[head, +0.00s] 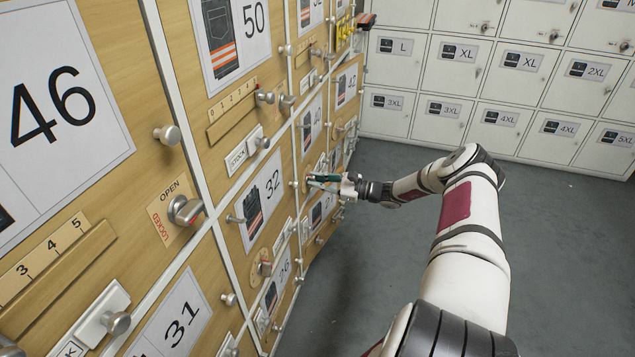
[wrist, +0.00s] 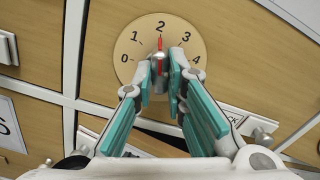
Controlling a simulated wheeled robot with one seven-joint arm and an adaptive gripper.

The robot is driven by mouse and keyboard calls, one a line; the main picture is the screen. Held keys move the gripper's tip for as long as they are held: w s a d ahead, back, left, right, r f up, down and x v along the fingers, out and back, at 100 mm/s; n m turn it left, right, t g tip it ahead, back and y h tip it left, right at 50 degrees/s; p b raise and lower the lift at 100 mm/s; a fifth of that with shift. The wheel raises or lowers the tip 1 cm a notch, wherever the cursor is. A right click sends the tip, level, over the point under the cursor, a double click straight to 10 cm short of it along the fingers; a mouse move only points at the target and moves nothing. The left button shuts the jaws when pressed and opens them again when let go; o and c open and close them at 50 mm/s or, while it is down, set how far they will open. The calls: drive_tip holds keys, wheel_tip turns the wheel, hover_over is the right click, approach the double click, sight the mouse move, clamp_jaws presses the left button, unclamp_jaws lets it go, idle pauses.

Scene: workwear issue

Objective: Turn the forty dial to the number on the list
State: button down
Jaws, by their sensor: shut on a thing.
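The dial (wrist: 130,43) is a round tan plate marked 0 to 4 in the wrist view. Its red pointer (wrist: 160,43) points up at the 2. My gripper (wrist: 168,78) is shut on the dial's small metal knob (wrist: 158,57), with teal finger pads on either side. In the head view my gripper (head: 325,181) is against the cabinet front, below a label reading 40 (head: 311,125). It mostly hides the dial there. I cannot make out a list with a number in either view.
The wooden cabinet front has protruding knobs (head: 167,134), sliders (head: 232,115) and a locking knob (head: 185,210) close to my arm's left. White size-labelled lockers (head: 455,80) stand at the back. The grey floor (head: 560,260) to the right is clear.

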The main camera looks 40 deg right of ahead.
drive_tip(key=shift+f, duration=0.1)
idle(0.3)
drive_tip(key=c, duration=1.6)
unclamp_jaws()
drive_tip(key=shift+s+d, duration=0.1)
drive_tip(key=v, duration=1.1)
drive_tip(key=shift+s+d, duration=0.25)
drive_tip(key=shift+s, duration=0.05)
drive_tip(key=shift+s+d, duration=0.1)
